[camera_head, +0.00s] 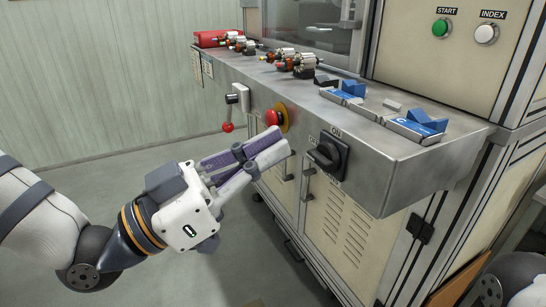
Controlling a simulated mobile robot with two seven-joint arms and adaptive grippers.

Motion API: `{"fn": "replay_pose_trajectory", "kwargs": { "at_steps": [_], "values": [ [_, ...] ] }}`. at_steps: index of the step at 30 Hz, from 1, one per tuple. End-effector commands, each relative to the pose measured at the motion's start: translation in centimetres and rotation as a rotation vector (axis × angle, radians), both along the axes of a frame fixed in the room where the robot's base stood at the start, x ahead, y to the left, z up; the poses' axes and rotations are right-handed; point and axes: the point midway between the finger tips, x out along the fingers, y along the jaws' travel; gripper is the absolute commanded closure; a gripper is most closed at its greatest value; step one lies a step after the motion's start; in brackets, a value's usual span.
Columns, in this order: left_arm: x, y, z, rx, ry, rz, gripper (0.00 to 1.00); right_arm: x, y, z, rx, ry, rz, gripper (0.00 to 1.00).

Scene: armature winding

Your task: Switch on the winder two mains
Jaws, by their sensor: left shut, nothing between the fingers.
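The mains switch (327,156) is a black rotary knob on a black plate on the front face of the steel shelf. "ON" is printed above the plate, with another partly hidden label at its left. The knob's handle lies at a slant; I cannot tell its exact setting. My left gripper (280,146) is shut and empty. In the picture its fingertips are just left of the switch and below the red emergency button; the gap in depth is unclear. My right gripper is out of view; only part of my right arm (515,280) shows at the bottom right.
A red emergency button (275,117) and a red-tipped lever (228,126) are left of the switch. The shelf (400,150) holds several armatures (295,62) and blue-topped fixtures (418,125). A green START button (441,28) and white INDEX button (486,34) are on the upper panel.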

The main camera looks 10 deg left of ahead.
Motion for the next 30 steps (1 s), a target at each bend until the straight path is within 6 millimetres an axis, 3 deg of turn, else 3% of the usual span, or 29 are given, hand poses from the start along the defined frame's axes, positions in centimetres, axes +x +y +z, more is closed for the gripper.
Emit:
{"fn": "replay_pose_trajectory", "kwargs": {
  "at_steps": [10,13,18,30],
  "values": [
    [4.0,-5.6,2.0,0.002,0.004,-0.001,1.00,0.3,0.0,0.3,0.000,-0.008,0.000,0.60],
    [4.0,-5.4,-0.2,0.001,0.010,0.001,1.00,-0.1,0.0,-0.1,0.000,0.004,0.000,0.60],
    [3.9,-5.4,-1.6,0.001,0.004,0.001,1.00,-0.3,0.0,-0.4,0.001,0.010,0.001,0.60],
    [3.9,-5.4,-1.7,0.001,0.000,0.000,1.00,-0.3,0.0,-0.3,0.000,0.009,0.001,0.60]
  ]
}}
